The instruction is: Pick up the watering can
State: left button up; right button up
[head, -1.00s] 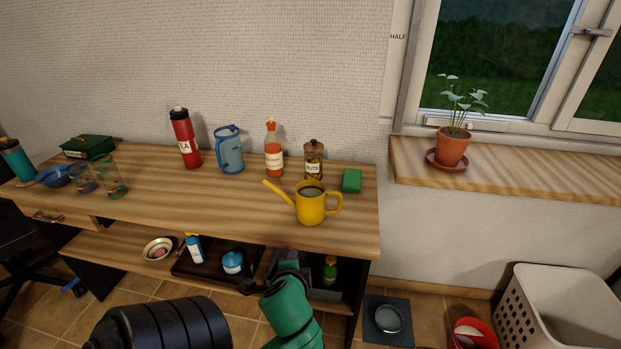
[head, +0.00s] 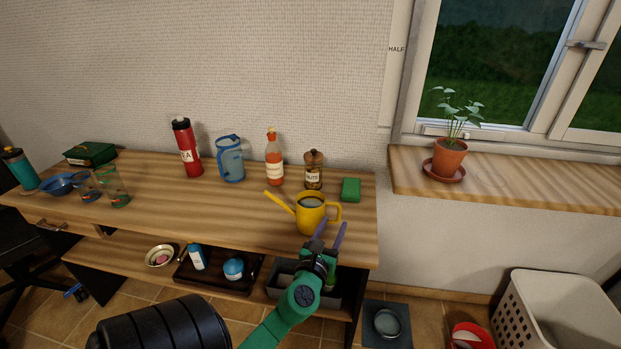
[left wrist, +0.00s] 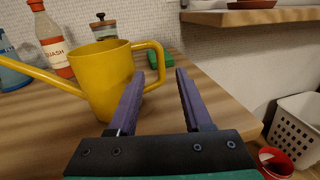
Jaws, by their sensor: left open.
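The yellow watering can (head: 309,214) stands upright near the right front of the wooden desk, its spout to the left and its handle to the right. In the left wrist view the watering can (left wrist: 99,80) is close ahead and left of centre. My left gripper (head: 331,232) is open and empty, just in front of the can and below its handle side. In the left wrist view its purple fingers (left wrist: 158,85) are spread apart, with the left finger overlapping the handle's lower part. I cannot tell whether it touches. My right gripper is not in view.
Behind the can stand a nuts jar (head: 313,170), a squash bottle (head: 273,160) and a green box (head: 351,189). A blue jug (head: 230,160) and red flask (head: 186,148) are further left. A potted plant (head: 449,157) sits on the windowsill. A shelf with trays lies below the desktop.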

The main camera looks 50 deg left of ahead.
aim_at(339, 216)
pick_arm(q)
jog(key=x, duration=0.6)
jog(key=shift+d+f, duration=0.1)
jog(key=shift+f, duration=0.05)
jog(key=shift+s, duration=0.1)
grip_shut()
dwell(1.0)
